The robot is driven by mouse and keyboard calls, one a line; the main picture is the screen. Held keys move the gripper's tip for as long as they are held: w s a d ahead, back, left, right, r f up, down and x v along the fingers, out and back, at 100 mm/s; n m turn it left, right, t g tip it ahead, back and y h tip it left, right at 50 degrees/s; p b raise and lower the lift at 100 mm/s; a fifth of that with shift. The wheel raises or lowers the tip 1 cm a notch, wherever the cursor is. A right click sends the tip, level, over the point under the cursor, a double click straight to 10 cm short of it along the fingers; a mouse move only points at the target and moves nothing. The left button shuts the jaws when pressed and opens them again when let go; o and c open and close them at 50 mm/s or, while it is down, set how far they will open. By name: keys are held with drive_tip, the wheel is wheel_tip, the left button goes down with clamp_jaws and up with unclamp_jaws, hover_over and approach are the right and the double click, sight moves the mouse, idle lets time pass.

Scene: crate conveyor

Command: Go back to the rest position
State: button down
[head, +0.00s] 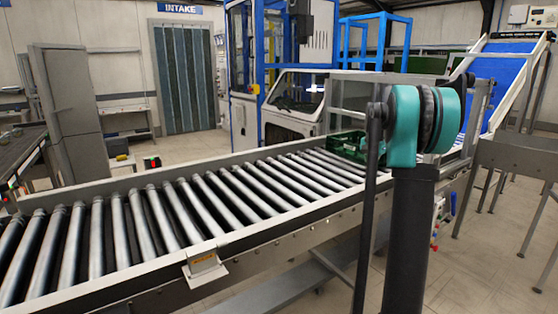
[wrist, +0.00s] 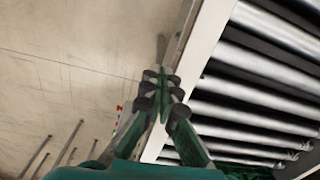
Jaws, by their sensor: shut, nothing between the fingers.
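My gripper (wrist: 162,80) shows in the wrist view with its two fingers together and nothing between them. It hangs over the conveyor's pale side rail (wrist: 206,42), with floor to the left and rollers to the right. In the head view my teal and dark arm stands at the right, in front of the conveyor; the gripper itself cannot be made out there. A green crate (head: 347,143) sits at the far end of the roller conveyor (head: 130,305), partly hidden by my arm.
A blue inclined belt (head: 494,85) rises at the back right. A metal table (head: 515,157) stands at the right edge. A machine with a blue frame (head: 290,125) stands behind the conveyor. A grey cabinet (head: 75,110) is at the left. Open floor (head: 480,265) lies at the lower right.

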drive_tip(key=s+a+f+n+t, duration=0.1)
drive_tip(key=s+a+f+n, duration=0.2)
drive_tip(key=s, duration=0.9)
drive_tip(key=s+a+f+n+t, duration=0.1)
drive_tip(key=s+a+f+n, duration=0.3)
drive_tip(key=s+a+f, duration=0.3)
drive_tip(key=s+a+f+n+t, duration=0.1)
drive_tip(key=s+a+f+n, duration=0.2)
drive_tip(key=s+f, duration=0.7)
drive_tip(key=s+a, duration=0.2)
drive_tip(key=s, duration=0.6)
drive_tip(key=shift+a+t, duration=0.3)
drive_tip(key=shift+t, duration=0.1)
